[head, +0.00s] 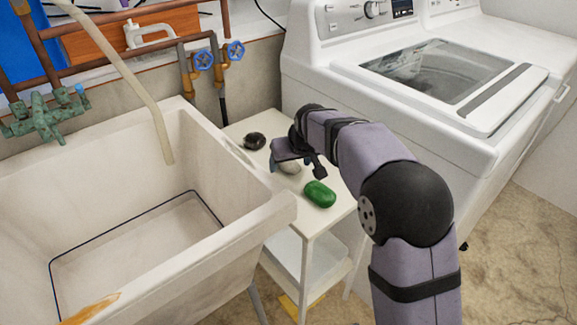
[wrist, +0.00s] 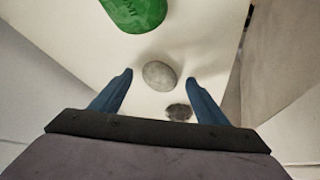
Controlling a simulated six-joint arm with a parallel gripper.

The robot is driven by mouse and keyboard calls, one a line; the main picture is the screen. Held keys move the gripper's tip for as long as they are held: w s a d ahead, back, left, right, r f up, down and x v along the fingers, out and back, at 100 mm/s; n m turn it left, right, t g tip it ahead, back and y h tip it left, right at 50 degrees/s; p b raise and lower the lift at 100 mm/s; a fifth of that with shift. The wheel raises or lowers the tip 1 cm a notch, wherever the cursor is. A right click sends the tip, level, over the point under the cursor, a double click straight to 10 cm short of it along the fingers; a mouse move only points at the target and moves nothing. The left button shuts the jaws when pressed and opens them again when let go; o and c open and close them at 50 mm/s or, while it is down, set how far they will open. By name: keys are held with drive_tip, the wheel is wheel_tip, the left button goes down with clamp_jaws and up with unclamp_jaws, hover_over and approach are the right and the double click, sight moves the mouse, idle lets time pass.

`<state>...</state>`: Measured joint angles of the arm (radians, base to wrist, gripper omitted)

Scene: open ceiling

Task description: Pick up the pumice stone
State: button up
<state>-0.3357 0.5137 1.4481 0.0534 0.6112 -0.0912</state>
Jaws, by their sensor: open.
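A light grey rounded stone, which looks like the pumice stone (head: 290,168), lies on a small white table. In the wrist view, the grey stone (wrist: 159,75) sits between the two fingertips. My gripper (wrist: 159,79) is open, its blue fingers apart on either side of the stone. In the head view, my gripper (head: 295,164) is over the table and partly covers the stone.
A green soap-like bar (head: 319,194) lies nearer on the white table (head: 308,217). A dark lump (head: 254,141) lies toward its back. A large sink (head: 255,206) borders the table on the left. A white washing machine (head: 320,95) stands behind and right.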

sight(291, 164)
drive_tip(key=shift+w+f, duration=0.2)
drive_tip(key=shift+f, duration=0.1)
drive_tip(key=c, duration=1.1)
drive_tip(key=shift+r, duration=0.1)
wheel_tip(291, 164, up, 10)
drive_tip(key=shift+f+p, duration=0.1)
drive_tip(key=shift+p, duration=0.85)
drive_tip(key=shift+c, duration=0.3)
